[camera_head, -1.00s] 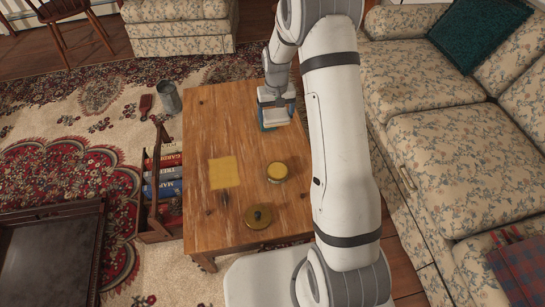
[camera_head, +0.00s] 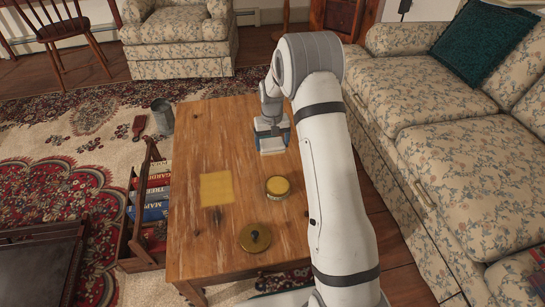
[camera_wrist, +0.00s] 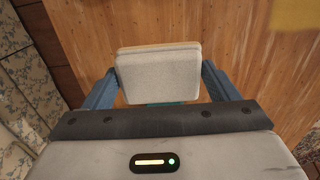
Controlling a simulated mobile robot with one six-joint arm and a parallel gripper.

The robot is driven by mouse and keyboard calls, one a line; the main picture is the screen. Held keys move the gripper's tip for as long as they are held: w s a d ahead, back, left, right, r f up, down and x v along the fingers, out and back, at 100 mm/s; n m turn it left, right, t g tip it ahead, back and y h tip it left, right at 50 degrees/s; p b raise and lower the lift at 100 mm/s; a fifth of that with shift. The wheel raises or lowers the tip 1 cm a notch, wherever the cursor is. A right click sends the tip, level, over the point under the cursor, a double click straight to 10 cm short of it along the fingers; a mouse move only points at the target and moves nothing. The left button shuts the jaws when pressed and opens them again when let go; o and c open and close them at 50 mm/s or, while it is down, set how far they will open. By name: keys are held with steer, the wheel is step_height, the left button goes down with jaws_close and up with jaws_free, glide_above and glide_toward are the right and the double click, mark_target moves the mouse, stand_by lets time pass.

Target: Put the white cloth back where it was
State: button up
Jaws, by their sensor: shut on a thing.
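The white cloth (camera_wrist: 158,72) is a folded, pale grey-white pad between the two blue fingers of my gripper (camera_wrist: 158,88) in the wrist view. In the head view my gripper (camera_head: 271,134) is over the far right part of the wooden table (camera_head: 215,140), shut on the cloth, which shows as a pale patch (camera_head: 271,147) at its fingertips. A thin teal strip (camera_wrist: 166,104) shows at the cloth's near edge; I cannot tell what it belongs to. I cannot tell whether the cloth touches the tabletop.
A yellow square cloth (camera_head: 216,189), a round yellow-topped tin (camera_head: 278,188) and a brass lid (camera_head: 255,238) are on the nearer table half. A book rack (camera_head: 148,215) stands left of the table, a sofa (camera_head: 440,140) right. The table's far left is clear.

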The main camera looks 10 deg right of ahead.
mark_target(272, 160)
step_height(272, 160, down, 5)
steer(key=shift+f+b, duration=0.1)
steer(key=shift+b, duration=0.9)
